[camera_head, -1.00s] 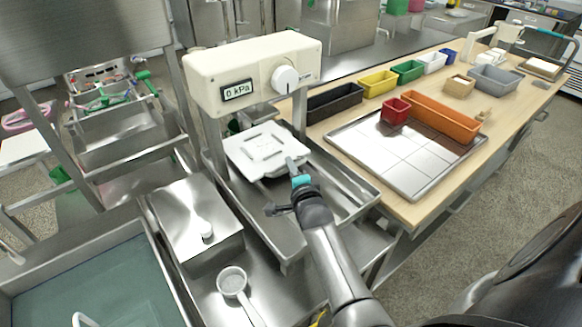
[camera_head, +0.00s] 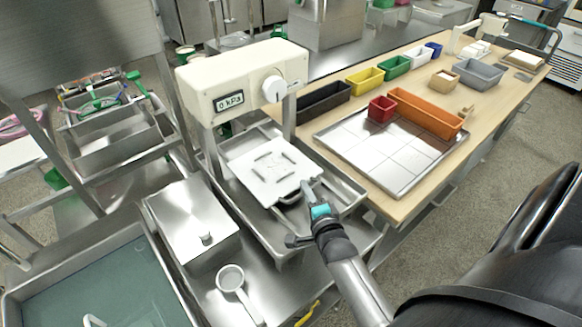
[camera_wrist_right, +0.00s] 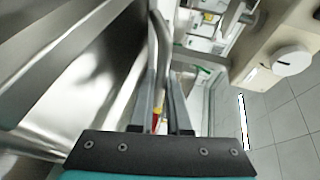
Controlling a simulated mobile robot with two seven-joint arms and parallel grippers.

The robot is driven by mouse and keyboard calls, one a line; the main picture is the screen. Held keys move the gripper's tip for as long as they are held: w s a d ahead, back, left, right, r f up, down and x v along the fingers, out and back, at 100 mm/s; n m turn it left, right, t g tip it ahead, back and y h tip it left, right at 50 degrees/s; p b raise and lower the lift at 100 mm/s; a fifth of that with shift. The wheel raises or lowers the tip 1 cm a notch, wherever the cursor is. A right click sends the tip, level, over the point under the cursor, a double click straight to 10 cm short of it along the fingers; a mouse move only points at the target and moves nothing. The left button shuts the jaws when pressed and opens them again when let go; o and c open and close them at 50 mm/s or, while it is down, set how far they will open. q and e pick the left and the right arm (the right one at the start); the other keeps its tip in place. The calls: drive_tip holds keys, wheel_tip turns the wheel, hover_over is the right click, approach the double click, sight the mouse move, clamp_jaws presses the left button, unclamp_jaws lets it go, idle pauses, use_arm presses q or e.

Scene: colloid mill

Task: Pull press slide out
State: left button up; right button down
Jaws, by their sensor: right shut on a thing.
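The press (camera_head: 243,82) has a cream head with a dial and a display reading 0 kPa. Its white square slide (camera_head: 272,172) carries raised bars and sits out in front of the press head, over a metal tray (camera_head: 345,190). My right gripper (camera_head: 305,190) is shut at the slide's front edge, on its dark handle (camera_head: 290,197). In the right wrist view the two fingers (camera_wrist_right: 160,105) close around a grey bar. My left gripper is not in view.
A lidded metal box (camera_head: 190,220) and a white ladle (camera_head: 231,280) are left of my right arm. A water basin (camera_head: 95,285) lies at lower left. The wooden table (camera_head: 400,205) at right holds a tiled tray (camera_head: 375,150) and coloured bins.

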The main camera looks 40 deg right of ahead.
drive_tip(key=s+p, duration=0.3)
drive_tip(key=s, duration=0.7)
drive_tip(key=shift+s+d, duration=0.25)
drive_tip(key=shift+d, duration=0.2)
drive_tip(key=shift+f, duration=0.1)
drive_tip(key=c, duration=0.9)
unclamp_jaws()
drive_tip(key=shift+s, duration=0.15)
